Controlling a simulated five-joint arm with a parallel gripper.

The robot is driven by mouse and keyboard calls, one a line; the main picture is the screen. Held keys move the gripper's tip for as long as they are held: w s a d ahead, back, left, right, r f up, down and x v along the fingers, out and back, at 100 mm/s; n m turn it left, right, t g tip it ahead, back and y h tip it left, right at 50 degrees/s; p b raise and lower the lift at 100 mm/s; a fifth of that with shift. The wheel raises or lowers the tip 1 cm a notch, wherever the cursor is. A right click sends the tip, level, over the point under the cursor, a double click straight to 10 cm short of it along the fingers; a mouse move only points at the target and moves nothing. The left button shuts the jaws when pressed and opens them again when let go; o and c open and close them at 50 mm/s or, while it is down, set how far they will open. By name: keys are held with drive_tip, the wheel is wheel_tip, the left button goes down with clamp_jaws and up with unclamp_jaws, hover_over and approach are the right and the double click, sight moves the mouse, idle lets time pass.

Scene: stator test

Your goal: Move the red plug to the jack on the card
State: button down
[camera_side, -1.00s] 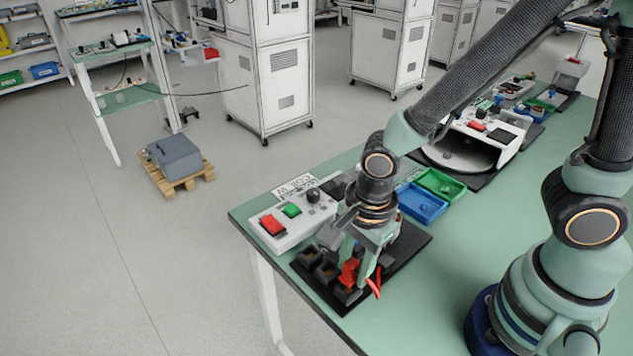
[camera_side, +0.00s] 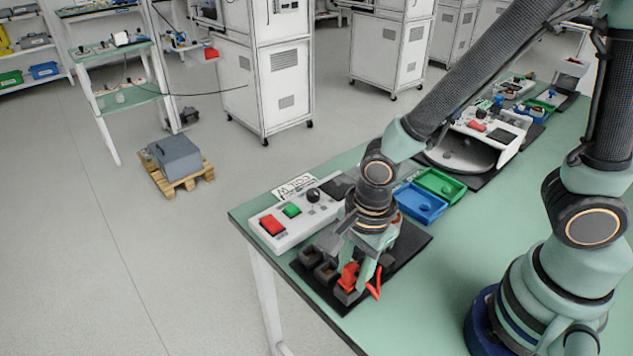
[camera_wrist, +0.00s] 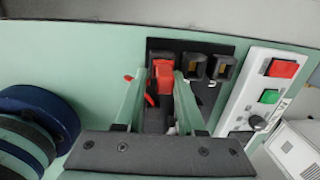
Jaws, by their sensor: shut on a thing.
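The red plug (camera_side: 347,277) is between the green fingers of my gripper (camera_side: 362,272), which is shut on it. In the side view it sits at the top of the nearest of three dark jacks (camera_side: 346,296); how deep it is cannot be told. In the wrist view the plug (camera_wrist: 163,76) is between my fingertips (camera_wrist: 160,80), at the left end of the row. The middle jack (camera_wrist: 195,66) and the far jack (camera_wrist: 224,68) look empty. A white card (camera_side: 293,187) reading "COIL W" stands behind the control box.
The jacks sit on a black mat (camera_side: 412,243) near the table's edge. A white control box (camera_side: 285,228) with red and green buttons and a dark knob stands beside them. A blue tray (camera_side: 420,205) and a green tray (camera_side: 440,184) lie behind. A red lead hangs beside my fingers.

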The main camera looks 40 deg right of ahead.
drive_tip(key=shift+f, duration=0.55)
idle(0.4)
drive_tip(key=shift+c, duration=2.2)
unclamp_jaws()
drive_tip(key=shift+r, duration=0.15)
wheel_tip(320, 180, up, 12)
drive_tip(key=shift+s+d, duration=0.25)
drive_tip(key=shift+s, duration=0.15)
